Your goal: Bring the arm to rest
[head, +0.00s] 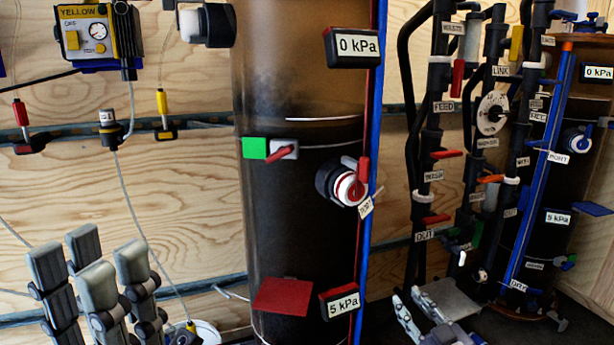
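My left gripper (90,258) is at the lower left of the head view. Its grey finger pads point up and stand apart, with nothing seen between them. My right gripper (412,302) is low, right of centre, in front of the pipework. Its pale fingers are spread and hold nothing that I can see. Neither gripper appears to touch the equipment.
A large dark cylinder (290,205) with a red-handled valve (350,184) and a red plate (283,296) stands in the middle. Labelled pipes (428,140) and another column (550,200) fill the right. A yellow control box (98,35) hangs on the plywood wall (180,220).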

